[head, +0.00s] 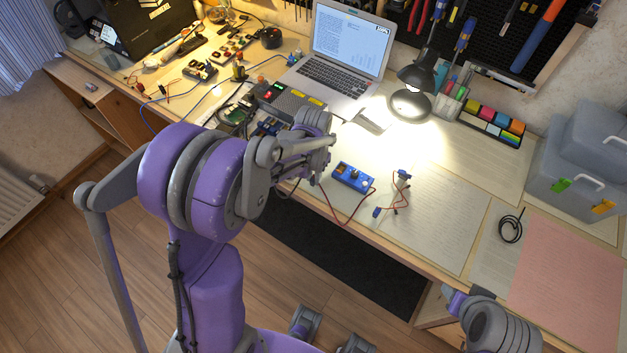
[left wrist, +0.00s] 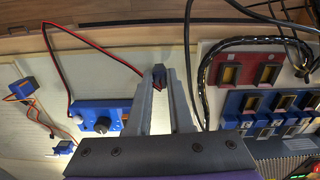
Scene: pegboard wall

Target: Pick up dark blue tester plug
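The dark blue tester plug (left wrist: 158,72) is between the fingertips of my left gripper (left wrist: 159,80) in the left wrist view. The fingers stand close on both sides of it; whether they press on it I cannot tell. Its red and black wire loops back to the blue tester box (left wrist: 98,116), which has a knob and lies on the bench. The box also shows in the head view (head: 353,178). There, my left arm hides the plug and fingertips. My right arm is at the lower right of the head view; its fingers are not visible.
A laptop (head: 340,55), a lit lamp (head: 416,75) and a power supply (head: 290,102) stand behind. Paper sheets (head: 440,222) cover the bench to the right. The front edge is close.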

